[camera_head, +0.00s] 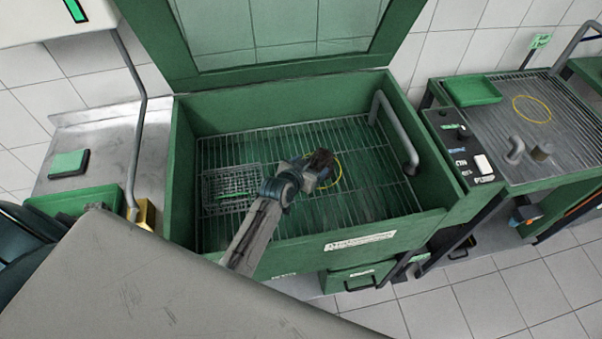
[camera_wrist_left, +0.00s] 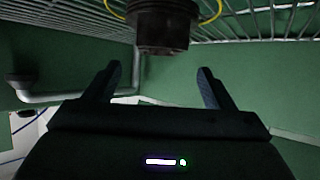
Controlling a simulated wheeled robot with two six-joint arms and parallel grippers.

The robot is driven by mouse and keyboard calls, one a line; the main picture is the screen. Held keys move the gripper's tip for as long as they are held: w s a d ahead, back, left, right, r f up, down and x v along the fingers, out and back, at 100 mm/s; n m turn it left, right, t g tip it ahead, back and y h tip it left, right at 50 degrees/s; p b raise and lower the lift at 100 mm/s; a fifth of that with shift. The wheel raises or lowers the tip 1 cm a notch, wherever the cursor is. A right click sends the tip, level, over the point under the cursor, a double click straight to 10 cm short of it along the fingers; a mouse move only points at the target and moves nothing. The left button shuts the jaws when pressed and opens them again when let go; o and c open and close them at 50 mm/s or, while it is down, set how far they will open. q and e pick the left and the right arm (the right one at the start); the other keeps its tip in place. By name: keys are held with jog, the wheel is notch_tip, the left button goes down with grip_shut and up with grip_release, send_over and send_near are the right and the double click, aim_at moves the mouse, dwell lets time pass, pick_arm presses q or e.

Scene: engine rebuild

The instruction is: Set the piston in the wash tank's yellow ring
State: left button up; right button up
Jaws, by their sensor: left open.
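The dark piston (camera_head: 321,159) is in the wash tank (camera_head: 184,150), at the yellow ring (camera_head: 338,172) on the wire rack. In the left wrist view the piston (camera_wrist_left: 158,28) stands at the rack, with parts of the yellow ring (camera_wrist_left: 216,14) showing on both sides of it. Whether it lies fully inside the ring is hidden. My left gripper (camera_head: 312,176) reaches into the tank close beside the piston. In the wrist view its fingers (camera_wrist_left: 157,82) are spread, with a gap between them and the piston. My right gripper is not in view.
A wire basket (camera_head: 231,188) sits on the rack to the left. A grey pipe (camera_head: 394,130) curves down inside the tank's right wall. The glazed lid (camera_head: 280,62) stands open. A side bench (camera_head: 570,130) at right holds another yellow ring and a green tray (camera_head: 470,91).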

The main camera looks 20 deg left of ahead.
pick_arm(q)
jog(key=d+v, duration=0.1)
jog(key=v, duration=0.5)
jog(key=shift+s+a+r+b, duration=0.25)
jog(key=shift+s+a+b, duration=0.15)
jog(key=shift+a+b, duration=0.1)
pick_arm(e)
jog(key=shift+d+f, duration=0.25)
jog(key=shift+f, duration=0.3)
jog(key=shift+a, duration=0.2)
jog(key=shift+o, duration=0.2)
